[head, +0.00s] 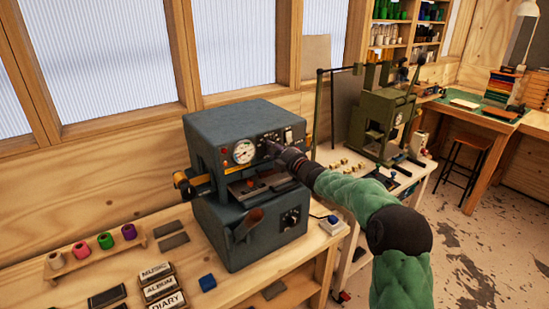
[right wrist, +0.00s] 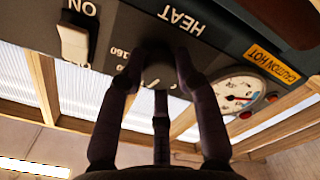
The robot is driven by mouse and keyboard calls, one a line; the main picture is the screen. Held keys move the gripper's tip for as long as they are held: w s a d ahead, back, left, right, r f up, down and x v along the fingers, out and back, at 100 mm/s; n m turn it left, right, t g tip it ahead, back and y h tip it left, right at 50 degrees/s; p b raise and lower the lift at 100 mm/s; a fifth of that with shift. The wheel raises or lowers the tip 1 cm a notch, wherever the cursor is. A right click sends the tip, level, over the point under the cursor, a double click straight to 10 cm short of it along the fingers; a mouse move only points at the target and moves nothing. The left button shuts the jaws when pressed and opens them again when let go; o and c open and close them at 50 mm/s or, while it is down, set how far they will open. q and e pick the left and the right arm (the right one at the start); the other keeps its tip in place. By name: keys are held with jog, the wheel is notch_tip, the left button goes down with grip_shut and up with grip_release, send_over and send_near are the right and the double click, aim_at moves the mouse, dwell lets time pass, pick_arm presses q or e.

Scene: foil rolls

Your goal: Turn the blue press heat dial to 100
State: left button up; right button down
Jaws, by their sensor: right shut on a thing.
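The blue-grey press (head: 220,130) stands on the wooden bench in the head view. My right gripper (head: 276,150) reaches its upper front panel from the right. In the right wrist view, which is upside down, the right gripper (right wrist: 158,72) is shut on the dark heat dial (right wrist: 157,55), below the HEAT lettering. A 160 mark shows beside the dial; the pointer and the other marks are hidden or too dark to read. A round gauge (head: 244,151) sits left of the dial in the head view. My left gripper is not in view.
A white ON switch (right wrist: 74,40) is close to the dial. Coloured foil rolls (head: 105,241) stand on a wooden rack at the left. A green press (head: 375,125) stands behind at the right.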

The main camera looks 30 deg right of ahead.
jog(key=n+b, duration=0.1)
jog(key=n, duration=0.1)
jog(key=n+b, duration=0.2)
jog(key=shift+f, duration=0.3)
jog(key=shift+r+n+b, duration=0.1)
jog(key=shift+n+b, duration=0.55)
jog(key=shift+n, duration=0.25)
jog(key=shift+d, duration=0.1)
jog(key=shift+r, duration=0.1)
jog(key=c, duration=0.9)
grip_release()
jog(key=shift+d, duration=0.1)
jog(key=shift+r, duration=0.1)
